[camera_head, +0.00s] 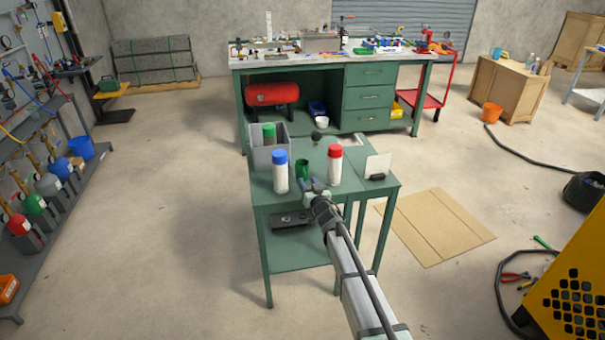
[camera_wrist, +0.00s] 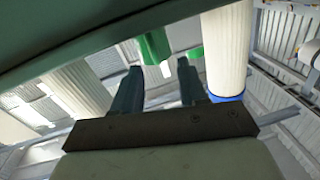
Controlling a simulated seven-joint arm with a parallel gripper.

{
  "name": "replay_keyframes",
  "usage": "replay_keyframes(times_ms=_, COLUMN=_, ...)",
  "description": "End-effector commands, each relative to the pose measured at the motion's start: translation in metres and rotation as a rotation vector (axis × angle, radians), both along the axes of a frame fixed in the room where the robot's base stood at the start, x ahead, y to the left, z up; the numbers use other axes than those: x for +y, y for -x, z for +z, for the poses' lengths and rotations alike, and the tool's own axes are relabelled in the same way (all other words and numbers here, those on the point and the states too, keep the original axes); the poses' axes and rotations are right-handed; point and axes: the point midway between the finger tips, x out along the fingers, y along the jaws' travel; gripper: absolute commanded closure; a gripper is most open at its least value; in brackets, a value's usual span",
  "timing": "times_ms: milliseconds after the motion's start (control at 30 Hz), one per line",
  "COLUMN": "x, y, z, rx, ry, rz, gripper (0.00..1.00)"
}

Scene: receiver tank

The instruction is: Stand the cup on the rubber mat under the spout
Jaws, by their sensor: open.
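A small green cup (camera_head: 302,168) stands on the green table, between a blue-capped white bottle and a red-capped white bottle. My gripper (camera_head: 313,186) is at the table's near edge, just in front of the cup. In the wrist view the picture is upside down, and the cup (camera_wrist: 155,47) shows just beyond the two open fingers (camera_wrist: 159,68), with nothing held. A black knob with a brass-coloured part (camera_head: 317,136) is at the back of the table; I cannot tell whether it is the spout. I cannot make out the rubber mat.
The blue-capped bottle (camera_head: 280,172) stands close left of the cup, the red-capped bottle (camera_head: 334,166) to its right. A grey bin (camera_head: 265,157) holds a green-capped bottle. A white card (camera_head: 378,165) stands at the table's right. A dark object (camera_head: 292,219) lies on the lower shelf.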

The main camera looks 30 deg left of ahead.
Motion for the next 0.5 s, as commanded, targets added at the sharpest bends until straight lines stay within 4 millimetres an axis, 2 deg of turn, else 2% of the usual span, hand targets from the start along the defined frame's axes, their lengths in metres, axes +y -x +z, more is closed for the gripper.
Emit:
replay_keyframes(times_ms=233, x=0.010, y=-0.011, z=-0.001, rx=0.000, ry=0.000, rz=0.000, gripper=0.58)
replay_keyframes(times_ms=500, x=0.034, y=-0.036, z=-0.002, rx=0.000, ry=0.000, rz=0.000, gripper=0.58)
